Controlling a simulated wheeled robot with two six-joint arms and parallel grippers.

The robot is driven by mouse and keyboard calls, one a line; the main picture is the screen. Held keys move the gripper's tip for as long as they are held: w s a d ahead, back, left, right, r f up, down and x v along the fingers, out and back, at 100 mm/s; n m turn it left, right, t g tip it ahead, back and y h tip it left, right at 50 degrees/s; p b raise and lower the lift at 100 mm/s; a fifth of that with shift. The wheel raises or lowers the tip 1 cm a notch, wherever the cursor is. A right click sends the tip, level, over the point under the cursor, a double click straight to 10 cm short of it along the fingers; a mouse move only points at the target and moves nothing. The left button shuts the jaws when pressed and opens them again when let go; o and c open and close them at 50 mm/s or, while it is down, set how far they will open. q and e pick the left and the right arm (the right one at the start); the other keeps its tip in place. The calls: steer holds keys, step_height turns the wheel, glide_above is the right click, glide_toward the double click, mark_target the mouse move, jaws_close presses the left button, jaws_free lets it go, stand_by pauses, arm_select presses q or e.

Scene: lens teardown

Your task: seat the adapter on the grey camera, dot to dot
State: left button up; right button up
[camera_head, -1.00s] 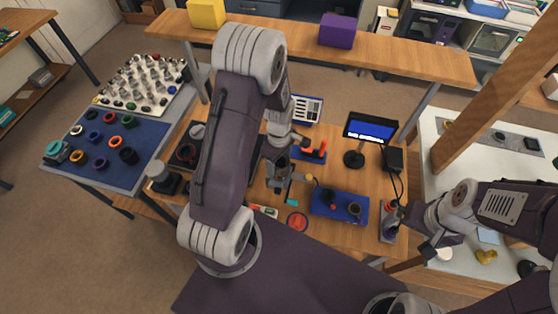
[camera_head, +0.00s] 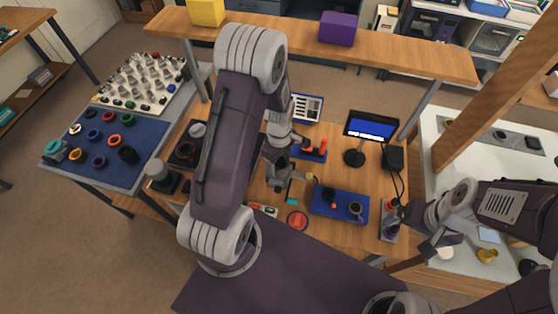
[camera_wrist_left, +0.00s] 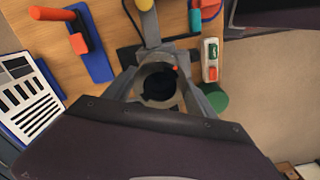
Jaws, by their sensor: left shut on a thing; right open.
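My left gripper (camera_head: 277,182) hangs over the middle of the wooden bench. In the left wrist view its fingers (camera_wrist_left: 158,86) are shut on a grey ring-shaped part, which I take as the adapter (camera_wrist_left: 143,76). A small red dot shows on the ring's far right rim, and its middle looks dark. I cannot make out the grey camera for sure; the arm and gripper hide part of the bench, and what lies under the ring is unclear. My right gripper (camera_head: 398,213) is open at the bench's right end, near a small grey stand (camera_head: 388,234).
A blue tray (camera_head: 325,207) with dark parts lies right of the left gripper. A lit screen (camera_head: 371,127) and a blue-and-orange tool (camera_head: 316,152) stand behind. A red disc (camera_head: 297,220) lies in front. A blue mat (camera_head: 140,170) at left holds several coloured rings.

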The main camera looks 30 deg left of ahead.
arm_select(q)
steer(key=shift+f, duration=0.25)
stand_by(0.4)
